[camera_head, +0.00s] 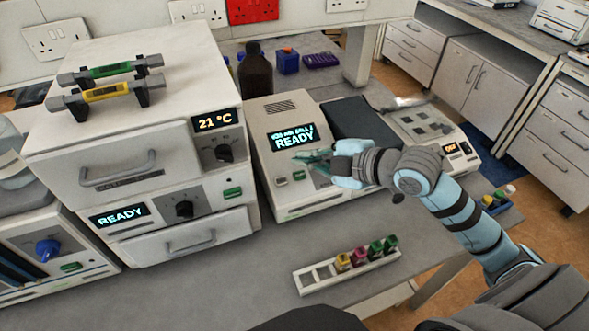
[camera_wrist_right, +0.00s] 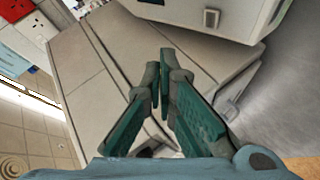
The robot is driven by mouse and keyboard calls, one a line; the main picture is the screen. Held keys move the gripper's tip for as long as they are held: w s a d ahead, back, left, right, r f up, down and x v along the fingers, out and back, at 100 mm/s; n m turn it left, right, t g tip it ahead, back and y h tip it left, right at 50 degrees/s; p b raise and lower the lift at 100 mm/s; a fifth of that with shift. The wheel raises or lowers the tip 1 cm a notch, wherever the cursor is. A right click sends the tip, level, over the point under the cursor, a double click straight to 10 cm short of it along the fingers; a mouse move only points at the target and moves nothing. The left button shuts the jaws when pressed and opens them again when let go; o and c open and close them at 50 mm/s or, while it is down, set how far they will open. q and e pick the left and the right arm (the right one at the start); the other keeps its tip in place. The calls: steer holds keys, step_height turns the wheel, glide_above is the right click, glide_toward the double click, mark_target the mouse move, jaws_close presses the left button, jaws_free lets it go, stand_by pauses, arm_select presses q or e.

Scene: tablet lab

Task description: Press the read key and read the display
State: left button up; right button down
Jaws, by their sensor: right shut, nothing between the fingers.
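A grey-white bench instrument (camera_head: 283,110) stands mid-bench. Its dark display (camera_head: 296,137) shows a small upper line that I cannot read clearly, and READY in cyan below. On its front, left of my gripper, are a green key (camera_head: 299,175) and a pale key (camera_head: 281,181); their labels are too small to read. My right gripper (camera_head: 308,157) is shut and empty, just below the display and in front of the panel, hiding part of it. In the wrist view its teal fingers (camera_wrist_right: 160,92) are over a pale housing; contact cannot be told. My left gripper is not in view.
A stacked oven unit (camera_head: 125,100) stands left, showing 21 °C, with another READY display (camera_head: 119,215) below. A rack (camera_head: 318,281) with several coloured vials lies in front. A brown bottle (camera_head: 255,72) stands behind. Another device (camera_head: 430,128) sits right. Bare bench (camera_head: 235,285) is front left.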

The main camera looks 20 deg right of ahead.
steer(key=s, duration=0.2)
steer(key=b, duration=0.7)
glide_above(300, 175)
steer(key=s, duration=0.3)
steer(key=f, duration=0.6)
steer(key=shift+a+f, duration=0.2)
steer(key=shift+a, duration=0.2)
steer(key=shift+f, duration=0.25)
steer(key=shift+f+b, duration=0.45)
steer(key=shift+b, duration=0.05)
steer(key=shift+w+d+f, duration=0.1)
steer(key=shift+w, duration=0.05)
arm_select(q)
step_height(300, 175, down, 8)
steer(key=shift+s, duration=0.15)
arm_select(e)
steer(key=shift+w, duration=0.2)
steer(key=shift+s, duration=0.15)
steer(key=shift+f, duration=0.1)
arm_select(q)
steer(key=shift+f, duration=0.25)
arm_select(e)
steer(key=shift+w+f, duration=0.25)
steer(key=shift+f, duration=0.05)
